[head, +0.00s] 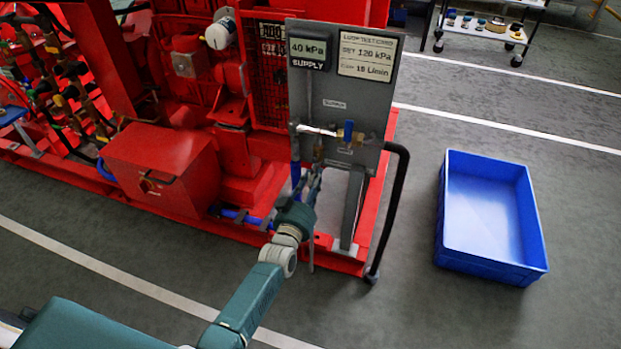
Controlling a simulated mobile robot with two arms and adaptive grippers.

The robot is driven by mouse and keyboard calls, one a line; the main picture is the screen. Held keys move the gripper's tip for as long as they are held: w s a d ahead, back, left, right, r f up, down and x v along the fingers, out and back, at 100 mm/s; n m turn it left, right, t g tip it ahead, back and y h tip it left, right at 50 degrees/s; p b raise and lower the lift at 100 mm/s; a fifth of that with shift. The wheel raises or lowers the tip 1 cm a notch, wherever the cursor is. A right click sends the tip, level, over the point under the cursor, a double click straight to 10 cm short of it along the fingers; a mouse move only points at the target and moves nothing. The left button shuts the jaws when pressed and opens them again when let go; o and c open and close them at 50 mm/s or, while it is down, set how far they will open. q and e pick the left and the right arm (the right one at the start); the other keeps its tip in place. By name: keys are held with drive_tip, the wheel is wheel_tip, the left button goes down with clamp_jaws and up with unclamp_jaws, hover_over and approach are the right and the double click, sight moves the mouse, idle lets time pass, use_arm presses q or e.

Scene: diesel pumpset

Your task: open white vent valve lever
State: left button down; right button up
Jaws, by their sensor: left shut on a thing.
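The grey test panel (338,95) stands upright on the red skid. A bright white-silver bar (317,130) runs level across its lower part, with a blue-handled brass valve (348,134) at its right. A small brass fitting (319,151) hangs below the bar. My left gripper (316,174) reaches up in front of the panel, its fingertips at this lower fitting. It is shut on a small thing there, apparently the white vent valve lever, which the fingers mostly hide. I cannot tell the lever's angle. My right gripper is not in view.
The panel's displays read 40 kPa supply and a set value of 120 kPa. A black hose (392,215) curves down at the panel's right. A blue crate (451,225) stands on the floor further right. A red box (160,170) is at the left. The floor in front is clear.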

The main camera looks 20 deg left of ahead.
use_arm(q)
drive_tip(key=shift+d+f+n, duration=0.1)
drive_tip(key=shift+d+n, duration=0.1)
drive_tip(key=shift+n, duration=0.1)
drive_tip(key=c, duration=1.4)
unclamp_jaws()
drive_tip(key=shift+c, duration=0.2)
drive_tip(key=shift+s, duration=0.15)
drive_tip(key=s, duration=1.1)
drive_tip(key=shift+s+a, duration=0.2)
drive_tip(key=shift+s, duration=0.2)
